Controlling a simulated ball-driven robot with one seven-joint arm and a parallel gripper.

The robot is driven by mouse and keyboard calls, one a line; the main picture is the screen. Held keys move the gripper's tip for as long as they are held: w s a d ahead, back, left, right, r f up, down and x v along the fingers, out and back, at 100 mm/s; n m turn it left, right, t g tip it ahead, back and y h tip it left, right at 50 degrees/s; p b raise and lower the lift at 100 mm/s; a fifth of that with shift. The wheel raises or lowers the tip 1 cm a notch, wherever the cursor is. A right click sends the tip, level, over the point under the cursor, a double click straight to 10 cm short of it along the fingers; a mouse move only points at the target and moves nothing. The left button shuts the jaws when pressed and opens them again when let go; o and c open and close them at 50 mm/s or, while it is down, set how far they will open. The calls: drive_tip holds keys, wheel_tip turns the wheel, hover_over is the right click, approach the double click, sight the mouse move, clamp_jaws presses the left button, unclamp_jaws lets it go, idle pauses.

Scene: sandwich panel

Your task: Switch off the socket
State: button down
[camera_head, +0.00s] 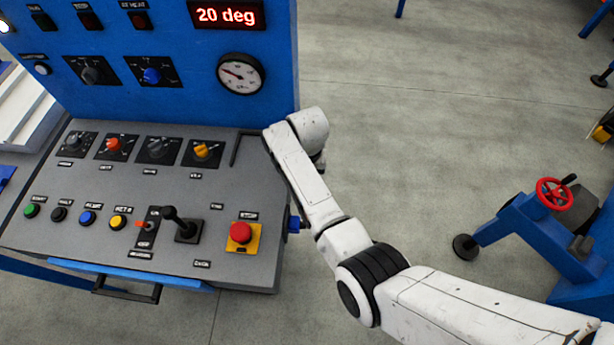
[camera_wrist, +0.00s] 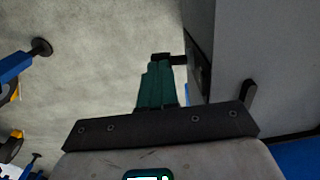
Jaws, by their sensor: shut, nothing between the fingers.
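A small blue fitting (camera_head: 294,224) sticks out from the right side of the grey console (camera_head: 215,222), beside my arm; I cannot tell whether it is the socket or its switch. In the wrist view, my gripper (camera_wrist: 168,58) has its green fingers shut and empty, next to the console's grey side wall (camera_wrist: 233,45). A dark plate (camera_wrist: 199,72) on that wall lies just right of the fingertips; whether they touch is unclear. In the head view my gripper is hidden behind my white arm at the console's right edge.
The console top holds knobs, a black lever (camera_head: 183,224) and a red stop button (camera_head: 240,232). A blue upright panel (camera_head: 190,110) rises behind it. A blue stand with a red handwheel (camera_head: 554,194) is at right. Open floor lies between.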

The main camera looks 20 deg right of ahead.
drive_tip(key=shift+r+p, duration=0.8)
drive_tip(key=shift+d+r+p, duration=0.1)
drive_tip(key=shift+r+p, duration=0.4)
wheel_tip(320, 180, up, 13)
drive_tip(key=s+d+p, duration=0.1)
drive_tip(key=d+p, duration=0.1)
drive_tip(key=shift+s+d+f, duration=0.15)
drive_tip(key=shift+s+d, duration=0.05)
drive_tip(key=shift+s, duration=0.1)
